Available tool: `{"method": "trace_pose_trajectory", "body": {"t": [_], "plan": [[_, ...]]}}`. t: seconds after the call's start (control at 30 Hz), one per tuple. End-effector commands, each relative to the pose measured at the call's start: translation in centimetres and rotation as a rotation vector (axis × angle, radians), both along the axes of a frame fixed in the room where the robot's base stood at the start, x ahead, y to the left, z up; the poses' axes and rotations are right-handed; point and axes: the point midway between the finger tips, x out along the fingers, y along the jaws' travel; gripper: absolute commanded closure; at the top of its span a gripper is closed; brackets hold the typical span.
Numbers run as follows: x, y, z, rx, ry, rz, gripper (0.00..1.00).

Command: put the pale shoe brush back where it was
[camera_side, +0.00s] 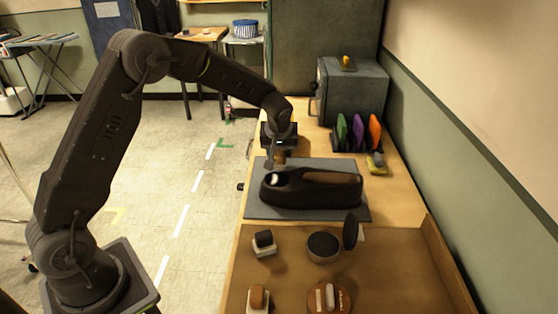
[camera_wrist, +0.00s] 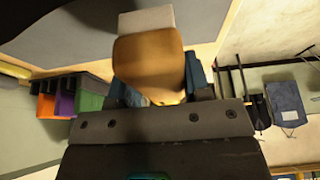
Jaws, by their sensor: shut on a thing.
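My gripper (camera_side: 279,150) is shut on a shoe brush with a tan wooden body (camera_wrist: 148,62) and a pale grey-white end (camera_wrist: 147,20). In the side view the brush (camera_side: 280,158) is small and partly hidden, held just behind the dark shoe (camera_side: 290,192) at its left end. The shoe lies on a grey mat (camera_side: 352,212). In the wrist view the brush sticks out beyond the jaws, over the mat's edge. A brown tray (camera_side: 400,255) at the front holds a dark block on a pale base (camera_side: 263,243) and a brown block on a pale base (camera_side: 257,298).
The tray also holds a round tin (camera_side: 322,247) with an upright dark lid (camera_side: 350,231), and a round reddish-brown item (camera_side: 329,298). Behind the mat stand a rack of green, purple and orange pieces (camera_side: 357,133), a yellow-grey item (camera_side: 376,163) and a grey metal box (camera_side: 355,90).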

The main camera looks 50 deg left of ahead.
Motion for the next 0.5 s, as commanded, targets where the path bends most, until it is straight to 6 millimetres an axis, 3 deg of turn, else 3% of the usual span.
{"method": "trace_pose_trajectory", "body": {"t": [0.23,0.5], "plan": [[-0.1,0.0,-3.4,0.001,0.002,0.001,0.78],[0.0,0.0,-3.6,0.001,-0.002,0.001,0.78]]}}
